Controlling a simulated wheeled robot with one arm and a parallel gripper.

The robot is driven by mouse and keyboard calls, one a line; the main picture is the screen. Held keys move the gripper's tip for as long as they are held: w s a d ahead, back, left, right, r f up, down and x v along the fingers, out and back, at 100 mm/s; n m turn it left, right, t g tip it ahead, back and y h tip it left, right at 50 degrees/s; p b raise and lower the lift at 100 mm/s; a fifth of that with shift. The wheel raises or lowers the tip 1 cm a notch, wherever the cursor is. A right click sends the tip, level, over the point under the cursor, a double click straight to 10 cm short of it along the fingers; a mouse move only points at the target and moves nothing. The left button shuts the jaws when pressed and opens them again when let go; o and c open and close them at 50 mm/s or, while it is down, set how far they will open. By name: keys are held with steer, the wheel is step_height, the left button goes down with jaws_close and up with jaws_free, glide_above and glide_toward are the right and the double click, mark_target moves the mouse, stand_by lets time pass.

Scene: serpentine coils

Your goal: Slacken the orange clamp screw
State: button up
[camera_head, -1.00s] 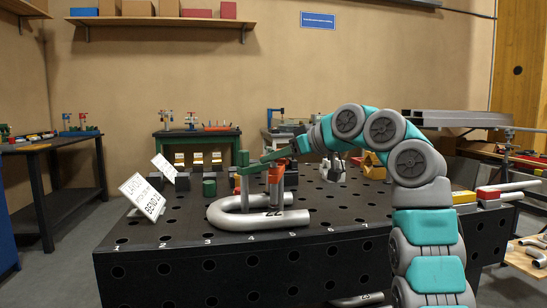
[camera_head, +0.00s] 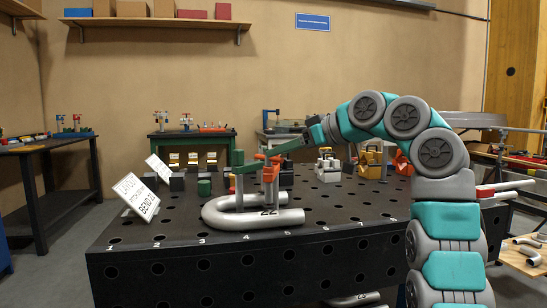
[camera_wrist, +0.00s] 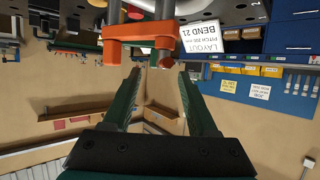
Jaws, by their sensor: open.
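The orange clamp (camera_head: 270,175) stands upright at the U-shaped grey tube (camera_head: 222,215) on the black table. In the wrist view, its orange crossbar (camera_wrist: 138,31) spans two grey posts. A round orange screw end (camera_wrist: 165,59) shows just beyond my fingertips, roughly between them and nearer the right one. My gripper (camera_wrist: 160,72) is open with nothing between its green fingers. In the head view, my gripper (camera_head: 268,153) reaches in from the right at the height of the clamp's top. The fingers partly overlap the clamp, so contact cannot be told.
A green clamp (camera_head: 237,158) stands at the tube left of the orange one. The table's front is mostly clear.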

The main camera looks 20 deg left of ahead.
steer(key=v, duration=0.3)
steer(key=shift+c, duration=0.4)
